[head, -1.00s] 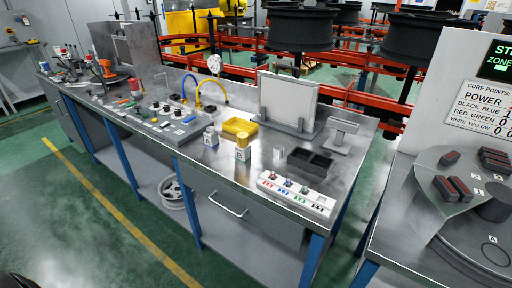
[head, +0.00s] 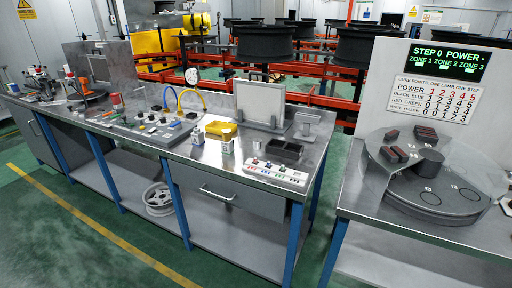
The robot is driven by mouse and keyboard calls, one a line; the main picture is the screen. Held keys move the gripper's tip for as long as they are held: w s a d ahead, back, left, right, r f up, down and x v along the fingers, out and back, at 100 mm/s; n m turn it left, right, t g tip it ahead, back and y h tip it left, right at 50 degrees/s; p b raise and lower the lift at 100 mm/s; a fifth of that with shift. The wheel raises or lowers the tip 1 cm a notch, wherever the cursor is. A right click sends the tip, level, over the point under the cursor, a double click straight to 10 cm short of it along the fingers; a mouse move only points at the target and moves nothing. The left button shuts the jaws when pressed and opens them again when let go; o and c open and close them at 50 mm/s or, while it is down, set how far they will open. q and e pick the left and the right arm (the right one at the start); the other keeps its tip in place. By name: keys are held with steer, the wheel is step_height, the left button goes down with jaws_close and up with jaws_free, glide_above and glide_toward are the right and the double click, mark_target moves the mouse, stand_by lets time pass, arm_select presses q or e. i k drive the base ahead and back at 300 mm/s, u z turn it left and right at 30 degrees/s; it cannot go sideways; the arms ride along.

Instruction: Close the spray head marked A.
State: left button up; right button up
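I cannot make out a spray head marked A in the head view; labels on the bench are too small to read. A grey control panel (head: 150,128) with several knobs lies on the long steel bench (head: 205,153). Small red and orange devices (head: 73,82) stand at the bench's far left, too small to tell apart. Neither of my grippers shows clearly in the head view.
A white box with coloured knobs (head: 272,172), a dark tray (head: 284,149), a yellow bin (head: 220,129) and bottles (head: 228,141) stand on the bench. At right is a round grey turntable (head: 440,190) under a display board (head: 440,60). The green floor in front is clear.

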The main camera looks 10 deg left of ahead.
mark_target(197, 136)
steer(key=u, duration=0.15)
steer(key=i, duration=1.1)
steer(key=z, duration=0.35)
